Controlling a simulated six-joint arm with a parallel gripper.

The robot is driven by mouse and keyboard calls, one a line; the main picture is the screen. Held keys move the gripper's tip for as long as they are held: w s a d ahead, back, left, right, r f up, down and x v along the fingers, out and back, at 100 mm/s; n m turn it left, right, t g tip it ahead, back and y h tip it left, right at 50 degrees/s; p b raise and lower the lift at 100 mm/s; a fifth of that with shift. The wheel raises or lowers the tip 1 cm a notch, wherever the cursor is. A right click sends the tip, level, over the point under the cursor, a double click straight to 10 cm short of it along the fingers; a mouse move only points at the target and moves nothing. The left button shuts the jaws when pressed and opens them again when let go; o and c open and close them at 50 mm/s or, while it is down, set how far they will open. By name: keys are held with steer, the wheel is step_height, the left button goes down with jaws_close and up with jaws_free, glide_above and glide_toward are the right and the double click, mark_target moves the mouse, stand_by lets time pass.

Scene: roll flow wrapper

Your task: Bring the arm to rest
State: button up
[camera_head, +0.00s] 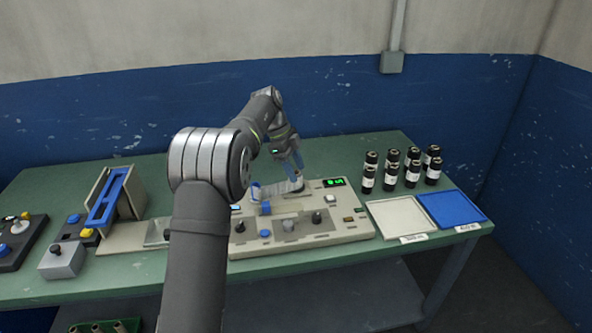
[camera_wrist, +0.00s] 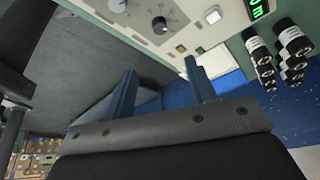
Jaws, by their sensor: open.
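My gripper (camera_head: 296,172) hangs over the back part of the control panel (camera_head: 346,226) in the head view. In the wrist view my gripper (camera_wrist: 160,92) shows two blue fingers set well apart, with nothing between them. The panel (camera_wrist: 205,38) lies beyond the fingertips in that view, with a knob and a green display. My arm reaches up from the bottom of the head view, bends at the elbow and covers the panel's left end.
Several dark bottles (camera_head: 391,168) stand behind a white tray (camera_head: 428,233) and a blue tray (camera_head: 478,218) on the right. A blue-channelled feeder (camera_head: 107,200) and control boxes (camera_head: 62,260) are on the left. The green table (camera_head: 165,166) has bare room at the back, before the wall (camera_head: 60,120).

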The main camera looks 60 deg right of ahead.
mark_target(316, 216)
steer(key=x, duration=1.7)
steer(key=shift+s+f, duration=0.15)
steer(key=shift+s, duration=0.05)
